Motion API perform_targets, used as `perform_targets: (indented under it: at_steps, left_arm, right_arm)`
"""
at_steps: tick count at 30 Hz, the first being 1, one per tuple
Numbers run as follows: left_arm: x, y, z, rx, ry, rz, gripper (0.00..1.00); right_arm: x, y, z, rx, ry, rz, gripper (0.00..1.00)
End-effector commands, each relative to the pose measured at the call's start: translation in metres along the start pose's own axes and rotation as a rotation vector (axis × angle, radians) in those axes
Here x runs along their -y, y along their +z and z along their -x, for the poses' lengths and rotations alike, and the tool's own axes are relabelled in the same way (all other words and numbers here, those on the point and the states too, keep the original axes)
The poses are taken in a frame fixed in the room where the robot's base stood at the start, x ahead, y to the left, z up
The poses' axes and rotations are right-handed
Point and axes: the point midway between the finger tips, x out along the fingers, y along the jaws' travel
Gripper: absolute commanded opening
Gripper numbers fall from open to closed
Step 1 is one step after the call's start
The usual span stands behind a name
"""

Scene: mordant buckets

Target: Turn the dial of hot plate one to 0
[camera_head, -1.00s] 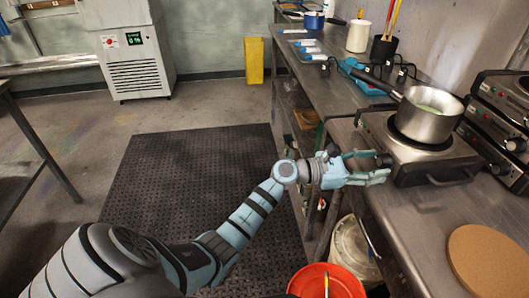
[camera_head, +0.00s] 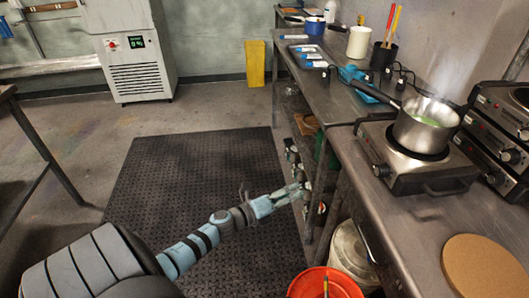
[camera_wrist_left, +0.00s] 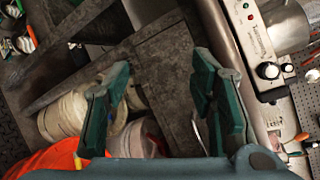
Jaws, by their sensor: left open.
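A hot plate (camera_head: 408,181) stands on the steel counter with a steaming saucepan (camera_head: 424,128) on it. Its black dial (camera_head: 381,170) is on the left-facing panel; I cannot read its setting. In the left wrist view the dial (camera_wrist_left: 268,70) and panel (camera_wrist_left: 249,32) show at the upper right, outside the fingers. My left gripper (camera_head: 303,189) is open and empty, left of the counter edge and well clear of the dial. Its two green fingers (camera_wrist_left: 162,70) stand apart in the wrist view. My right gripper is not in view.
More hot plates (camera_head: 498,125) are stacked at the right. A round cork mat (camera_head: 485,266) lies on the near counter. An orange bucket (camera_head: 325,284) and a pale bucket (camera_head: 352,252) stand below the counter edge. The floor mat (camera_head: 185,180) is clear to the left.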

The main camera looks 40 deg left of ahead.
Motion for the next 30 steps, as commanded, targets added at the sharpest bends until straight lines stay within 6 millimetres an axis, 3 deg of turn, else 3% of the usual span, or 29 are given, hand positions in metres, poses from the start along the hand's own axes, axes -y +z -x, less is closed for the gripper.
perform_targets:
  at_steps: [9, 15, 21, 30]
  left_arm:
    - [-0.079, -0.029, 0.031, 0.095, 0.224, 0.426, 0.50]
    - [-0.114, -0.049, 0.052, 0.153, 0.331, 0.617, 0.50]
    - [-0.126, -0.056, 0.060, 0.175, 0.366, 0.678, 0.50]
    - [-0.126, -0.056, 0.060, 0.175, 0.365, 0.676, 0.50]
  right_arm:
    - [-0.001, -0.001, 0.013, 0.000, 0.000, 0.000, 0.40]
    - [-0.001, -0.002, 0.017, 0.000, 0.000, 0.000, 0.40]
    - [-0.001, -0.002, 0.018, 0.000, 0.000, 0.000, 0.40]
    - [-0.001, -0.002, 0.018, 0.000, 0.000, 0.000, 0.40]
